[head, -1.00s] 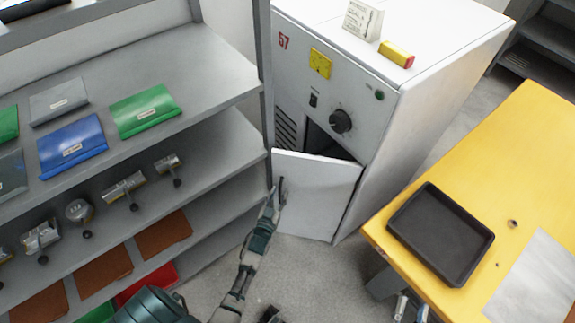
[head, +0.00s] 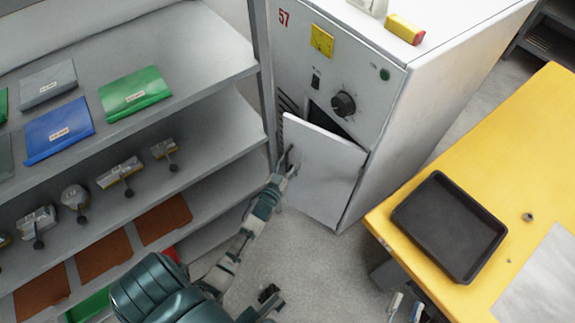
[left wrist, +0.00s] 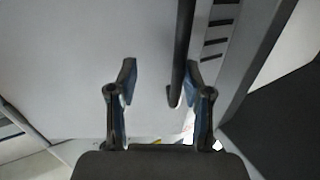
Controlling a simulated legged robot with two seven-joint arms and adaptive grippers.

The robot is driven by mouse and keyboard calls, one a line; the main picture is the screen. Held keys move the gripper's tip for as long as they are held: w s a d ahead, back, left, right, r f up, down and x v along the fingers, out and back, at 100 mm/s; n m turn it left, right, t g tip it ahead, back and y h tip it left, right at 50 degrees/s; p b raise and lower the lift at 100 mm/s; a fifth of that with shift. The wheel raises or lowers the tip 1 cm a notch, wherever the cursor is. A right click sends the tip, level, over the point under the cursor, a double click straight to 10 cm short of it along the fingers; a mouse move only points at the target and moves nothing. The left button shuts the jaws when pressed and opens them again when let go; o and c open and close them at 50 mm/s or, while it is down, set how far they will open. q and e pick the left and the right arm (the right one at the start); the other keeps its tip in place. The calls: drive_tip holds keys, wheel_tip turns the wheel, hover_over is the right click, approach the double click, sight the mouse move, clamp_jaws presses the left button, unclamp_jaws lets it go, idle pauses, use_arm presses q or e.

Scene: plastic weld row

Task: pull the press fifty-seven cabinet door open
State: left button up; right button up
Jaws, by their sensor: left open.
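The cabinet (head: 390,75) marked 57 is grey-white. Its lower door (head: 322,175) stands partly open, with a dark gap (head: 322,119) above its top edge. My left gripper (head: 290,160) is at the door's free left edge. In the left wrist view, the open fingers of my left gripper (left wrist: 161,88) stand on either side of a dark bar handle (left wrist: 183,45), which is nearer the right finger. The pale door surface (left wrist: 75,65) fills the left there. Pale finger-like parts, probably my right gripper (head: 406,306), show at the bottom edge beside the table, partly cut off.
A grey shelf unit (head: 215,65) with folders and clamps stands close on the left. A yellow table (head: 480,170) with a black tray (head: 450,226) is on the right. A yellow-red block (head: 404,29) lies on the cabinet.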

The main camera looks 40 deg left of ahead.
use_arm(q)
drive_tip(key=shift+s+a+f+p, duration=0.1)
drive_tip(key=shift+s+a+p, duration=0.35)
drive_tip(key=shift+s, duration=0.6)
drive_tip(key=shift+s+f, duration=0.1)
drive_tip(key=shift+s, duration=0.15)
drive_tip(key=d+p+v, duration=0.2)
drive_tip(key=p+v, duration=0.4)
drive_tip(key=v, duration=1.1)
drive_tip(key=shift+w+d, duration=0.2)
drive_tip(key=shift+w, duration=0.05)
use_arm(e)
wheel_tip(320, 180, up, 11)
drive_tip(key=a+t, duration=0.1)
drive_tip(key=shift+a+n+y, duration=0.3)
drive_tip(key=shift+a+y, duration=0.1)
